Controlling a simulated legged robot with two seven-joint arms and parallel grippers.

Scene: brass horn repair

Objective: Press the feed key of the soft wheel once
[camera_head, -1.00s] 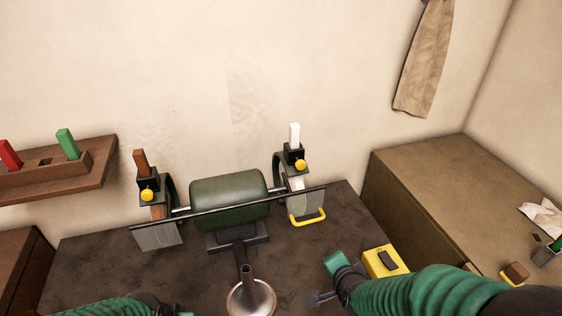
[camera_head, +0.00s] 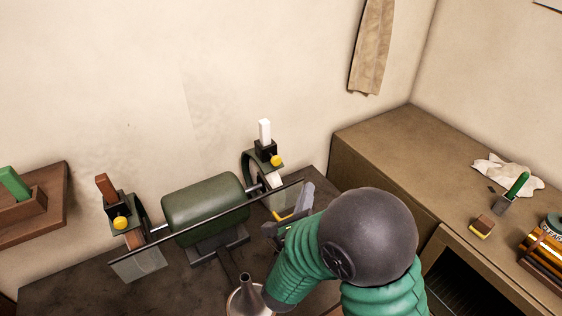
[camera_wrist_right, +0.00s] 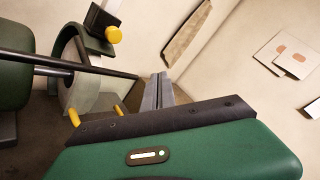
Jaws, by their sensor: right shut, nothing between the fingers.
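The bench polisher has a green motor housing (camera_head: 204,208) with a wheel at each end. The right wheel (camera_head: 275,190) is pale; it also shows in the right wrist view (camera_wrist_right: 80,85). Above it sits a black holder (camera_head: 265,150) with a white bar and a round yellow key (camera_head: 276,160). That key shows at the upper left in the right wrist view (camera_wrist_right: 114,35). The left holder carries a brown bar (camera_head: 107,188) and another yellow key (camera_head: 120,223). My right gripper (camera_head: 306,190) is shut and empty, right of the pale wheel and apart from the key. My left gripper is out of view.
A dark bar (camera_head: 210,226) runs across the front of the polisher. A metal horn bell (camera_head: 245,298) stands in front. The side cabinet (camera_head: 385,150) is at right, with a cloth (camera_head: 507,172) on it.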

